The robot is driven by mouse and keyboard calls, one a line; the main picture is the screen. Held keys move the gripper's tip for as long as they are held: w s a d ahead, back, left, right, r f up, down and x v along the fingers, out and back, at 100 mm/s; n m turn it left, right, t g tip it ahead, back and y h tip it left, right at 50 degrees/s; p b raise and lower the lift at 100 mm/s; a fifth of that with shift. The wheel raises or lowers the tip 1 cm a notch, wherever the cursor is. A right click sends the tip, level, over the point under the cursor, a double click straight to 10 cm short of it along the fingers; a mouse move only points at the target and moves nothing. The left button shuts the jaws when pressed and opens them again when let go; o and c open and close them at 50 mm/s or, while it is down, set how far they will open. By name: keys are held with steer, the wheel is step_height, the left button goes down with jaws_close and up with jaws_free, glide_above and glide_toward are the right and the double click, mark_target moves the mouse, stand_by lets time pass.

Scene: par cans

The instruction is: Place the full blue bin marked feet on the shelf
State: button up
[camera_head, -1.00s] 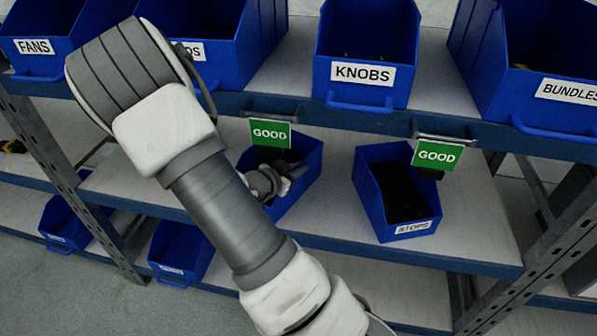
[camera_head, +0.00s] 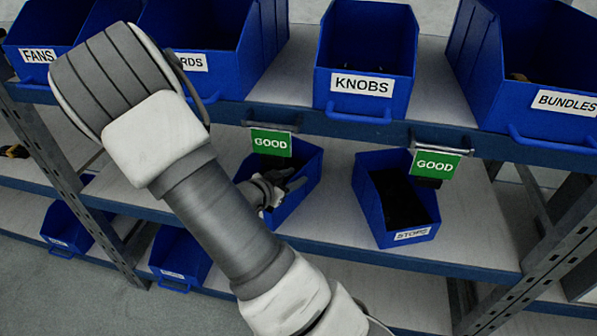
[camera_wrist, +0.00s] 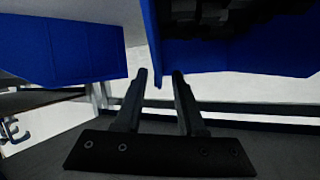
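A blue bin (camera_head: 298,196) sits on the middle shelf under the left green GOOD sign. My arm covers its front, so I cannot read a label on it or tell if it is the one marked feet. My gripper (camera_head: 288,184) is at this bin, partly over its opening. In the wrist view my gripper's two dark fingers (camera_wrist: 159,73) stand apart, with a gap between them. A blue bin wall (camera_wrist: 250,55) with dark contents above it lies just beyond the fingertips, its edge lined up with the gap. I cannot tell if they touch.
A bin marked STOPS (camera_head: 413,236) stands to the right on the middle shelf (camera_head: 470,225). Bins marked KNOBS (camera_head: 361,84), BUNDLES (camera_head: 560,100) and FANS (camera_head: 35,55) line the upper shelf. GOOD signs (camera_head: 271,142) hang low over the middle shelf. Smaller bins stand below left.

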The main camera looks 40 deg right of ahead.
steer(key=p+v, duration=0.3)
steer(key=v, duration=0.6)
steer(key=shift+r, duration=0.1)
steer(key=w+a+r+n+t+y, duration=0.2)
steer(key=w+a+r+y, duration=0.1)
steer(key=a+y, duration=0.25)
steer(key=w+a+r+n+t+y, duration=0.25)
steer(key=w+a+y, duration=0.2)
steer(key=a, duration=0.25)
steer(key=s+a+r+n+y, duration=0.3)
steer(key=a+r+n+y, duration=0.1)
steer(key=r, duration=0.3)
steer(key=s+d+r+n+g, duration=0.1)
steer(key=s+r+n, duration=0.1)
steer(key=s, duration=0.4)
steer(key=s+d+r+n+g, duration=0.1)
steer(key=s+r+n, duration=0.2)
steer(key=s, duration=0.4)
steer(key=s+d+r+n+g+h, duration=0.1)
steer(key=s+r+n, duration=0.1)
steer(key=s, duration=0.4)
steer(key=shift+s+d+r+n, duration=0.2)
steer(key=shift+s+r+n, duration=0.15)
steer(key=shift+r, duration=0.1)
steer(key=shift+r, duration=0.1)
step_height(320, 180, up, 18)
steer(key=p, duration=1.8)
